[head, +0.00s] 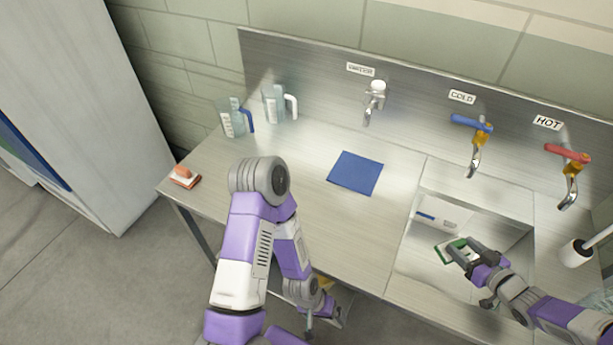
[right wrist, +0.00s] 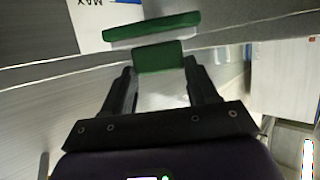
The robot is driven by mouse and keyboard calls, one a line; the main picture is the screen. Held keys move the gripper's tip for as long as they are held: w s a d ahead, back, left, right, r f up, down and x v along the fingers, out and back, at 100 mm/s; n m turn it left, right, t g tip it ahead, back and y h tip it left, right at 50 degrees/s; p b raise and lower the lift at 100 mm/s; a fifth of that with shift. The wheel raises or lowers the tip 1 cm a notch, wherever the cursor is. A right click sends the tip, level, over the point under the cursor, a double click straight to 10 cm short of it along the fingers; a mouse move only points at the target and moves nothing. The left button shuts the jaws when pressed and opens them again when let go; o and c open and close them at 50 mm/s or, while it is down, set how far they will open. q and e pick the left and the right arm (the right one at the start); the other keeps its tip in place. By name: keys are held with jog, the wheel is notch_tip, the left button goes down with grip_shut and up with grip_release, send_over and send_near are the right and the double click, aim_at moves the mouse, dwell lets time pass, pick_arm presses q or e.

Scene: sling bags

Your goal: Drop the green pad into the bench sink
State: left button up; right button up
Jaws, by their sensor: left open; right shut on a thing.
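The green pad (head: 445,253) is in my right gripper (head: 468,252), over the opening of the bench sink (head: 516,248). In the right wrist view, a green block of the pad (right wrist: 158,57) sits between the two fingers, and a longer green edge shows beyond it. My right gripper (right wrist: 160,75) is shut on the pad. The pad's height above the sink floor is hard to tell. My left gripper (head: 325,314) is low in front of the bench, away from the sink, and open; its fingers show only small.
A blue cloth (head: 356,173) lies on the bench left of the sink. Water, cold (head: 475,145) and hot (head: 568,175) taps stand at the back. A white MAX label (right wrist: 95,22) is on the sink wall.

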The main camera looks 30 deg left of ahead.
jog(key=shift+r, duration=0.1)
jog(key=o, duration=1.2)
notch_tip(320, 180, up, 10)
jog(key=p, duration=0.3)
